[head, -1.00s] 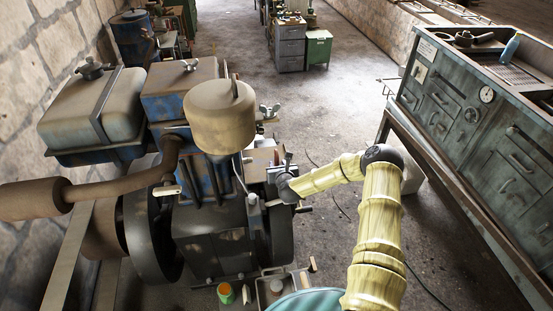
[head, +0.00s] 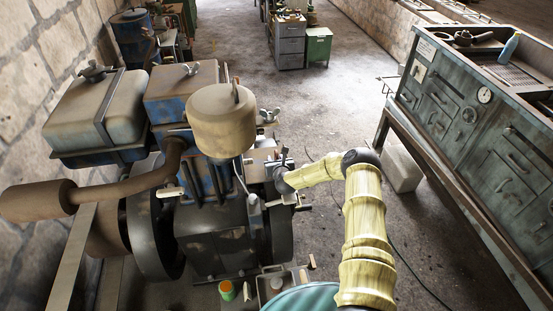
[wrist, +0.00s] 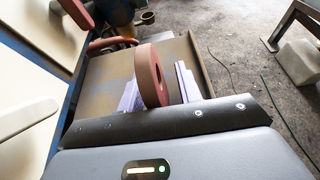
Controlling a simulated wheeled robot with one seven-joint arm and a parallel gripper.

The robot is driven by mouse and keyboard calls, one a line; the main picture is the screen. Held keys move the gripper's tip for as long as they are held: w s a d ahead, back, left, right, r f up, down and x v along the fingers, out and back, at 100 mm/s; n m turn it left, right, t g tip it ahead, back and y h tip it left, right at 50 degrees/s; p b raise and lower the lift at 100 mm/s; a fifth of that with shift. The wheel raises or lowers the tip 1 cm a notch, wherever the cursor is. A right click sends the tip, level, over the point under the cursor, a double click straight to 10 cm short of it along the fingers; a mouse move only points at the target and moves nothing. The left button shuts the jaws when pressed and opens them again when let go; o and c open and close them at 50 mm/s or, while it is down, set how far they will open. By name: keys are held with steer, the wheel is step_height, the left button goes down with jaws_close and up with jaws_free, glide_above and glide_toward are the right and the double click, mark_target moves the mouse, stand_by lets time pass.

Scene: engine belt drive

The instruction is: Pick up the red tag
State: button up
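No thing in view can be surely told as the red tag. A small red strip (wrist: 74,12) shows at the top left of the wrist view, partly cut off by the frame; I cannot tell if it is the tag. My gripper (head: 281,172) is at the right side of the engine (head: 210,225), behind and beside its tan round canister (head: 221,120). It is small and partly hidden there.
A grey-green workbench (head: 480,130) stands at the right. A pale container (head: 403,168) is on the floor. Open floor lies between engine and bench.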

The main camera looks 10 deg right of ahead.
mark_target(276, 149)
stand_by(0.5)
jaws_close()
step_height(276, 149, up, 10)
steer(key=b, duration=0.3)
steer(key=shift+b, duration=0.35)
steer(key=shift+f, duration=0.1)
stand_by(0.6)
